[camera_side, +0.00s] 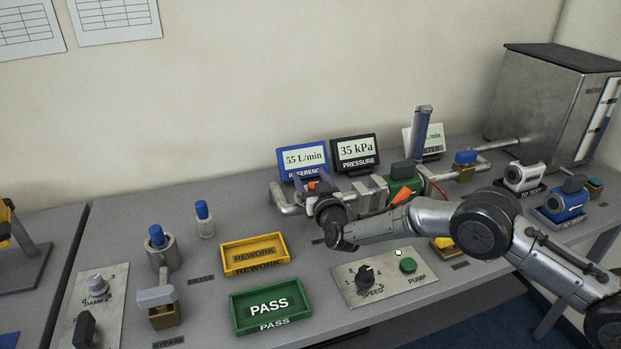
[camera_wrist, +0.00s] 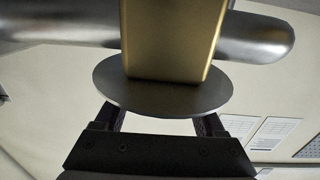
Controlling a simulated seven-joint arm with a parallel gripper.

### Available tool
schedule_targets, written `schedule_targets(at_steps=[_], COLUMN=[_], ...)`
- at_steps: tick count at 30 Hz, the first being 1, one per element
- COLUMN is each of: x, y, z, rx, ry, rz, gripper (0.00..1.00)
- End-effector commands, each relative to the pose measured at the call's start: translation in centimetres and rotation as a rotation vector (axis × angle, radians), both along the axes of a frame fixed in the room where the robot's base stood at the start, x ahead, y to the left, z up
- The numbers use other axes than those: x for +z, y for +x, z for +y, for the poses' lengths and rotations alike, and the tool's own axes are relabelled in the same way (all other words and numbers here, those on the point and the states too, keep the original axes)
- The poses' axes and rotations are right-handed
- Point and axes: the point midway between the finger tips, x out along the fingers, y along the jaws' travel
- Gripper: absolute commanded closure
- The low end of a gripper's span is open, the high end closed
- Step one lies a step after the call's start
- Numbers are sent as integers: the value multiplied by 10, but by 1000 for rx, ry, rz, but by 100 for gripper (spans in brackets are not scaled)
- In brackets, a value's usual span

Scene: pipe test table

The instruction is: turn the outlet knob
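My gripper (camera_side: 312,182) is at the left end of the pipe line in the side view, its two dark fingers pointing up and apart. A small blue and red part (camera_side: 312,186) shows between them; I cannot tell for sure whether it is the outlet knob. In the wrist view, a brass block (camera_wrist: 170,40) on a silver pipe meets a round metal disc (camera_wrist: 160,97). My fingers stand wide apart at the disc's two sides, with pale wall visible between them. The disc hides the fingertips, and any contact there is hidden. No knob handle shows clearly in the wrist view.
The pipe (camera_side: 288,200) and a green pump body (camera_side: 405,185) lie close to my gripper. Displays (camera_side: 303,160) stand behind. A yellow tray (camera_side: 255,254), a green tray (camera_side: 270,305) and a control panel (camera_side: 385,278) are in front. Bare table lies left of the pipe.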

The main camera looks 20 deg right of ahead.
Motion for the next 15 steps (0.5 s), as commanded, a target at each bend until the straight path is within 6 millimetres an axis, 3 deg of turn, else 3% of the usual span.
schedule_targets(at_steps=[10, 15], x=[-1, 0], y=[-4, -24], z=[0, 2], rx=[1, 3], ry=[0, -1], rz=[2, 3], gripper=[28, 28])
